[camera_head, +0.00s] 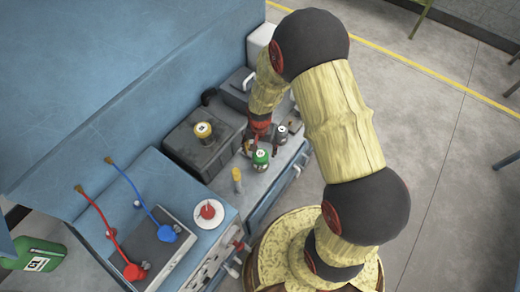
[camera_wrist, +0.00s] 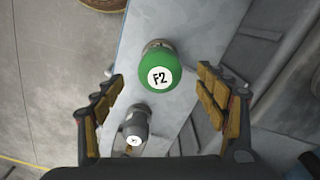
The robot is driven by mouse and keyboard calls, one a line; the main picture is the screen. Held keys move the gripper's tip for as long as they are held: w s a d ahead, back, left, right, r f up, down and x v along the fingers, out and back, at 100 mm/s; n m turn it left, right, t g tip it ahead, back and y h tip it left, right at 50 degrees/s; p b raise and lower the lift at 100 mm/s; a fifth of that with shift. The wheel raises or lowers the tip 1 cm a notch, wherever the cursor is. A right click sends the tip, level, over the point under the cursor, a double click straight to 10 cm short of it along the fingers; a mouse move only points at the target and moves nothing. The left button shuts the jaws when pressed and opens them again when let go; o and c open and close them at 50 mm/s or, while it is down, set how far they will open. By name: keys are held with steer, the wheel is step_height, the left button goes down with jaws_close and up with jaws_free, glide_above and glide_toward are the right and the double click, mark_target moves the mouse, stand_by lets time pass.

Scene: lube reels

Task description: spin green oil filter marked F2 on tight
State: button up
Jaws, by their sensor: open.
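The green oil filter marked F2 (camera_wrist: 160,78) shows its labelled end toward the camera in the wrist view. In the head view the green filter (camera_head: 261,157) stands on the grey bench top. My gripper (camera_wrist: 161,88) is open, with one padded finger on each side of the filter and clear gaps to both. In the head view my gripper (camera_head: 259,142) hangs just above and behind the filter, partly hiding the area. A grey mount shows just past the filter's upper edge in the wrist view; how the filter sits on it is hidden.
A dark grey filter with a white label (camera_wrist: 135,128) stands close by; it also shows in the head view (camera_head: 282,131). Red and blue hoses lie left.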

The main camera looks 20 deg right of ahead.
mark_target(259, 159)
steer(key=shift+f+b, duration=0.6)
steer(key=shift+f, duration=3.25)
steer(key=shift+c, duration=1.3)
steer(key=c, duration=1.1)
steer(key=shift+c, duration=0.7)
steer(key=m, duration=0.5)
steer(key=shift+w+a, duration=0.1)
steer(key=shift+m, duration=0.3)
steer(key=shift+m, duration=0.5)
steer(key=m, duration=0.3)
steer(key=shift+w+m, duration=0.15)
steer(key=shift+m, duration=0.25)
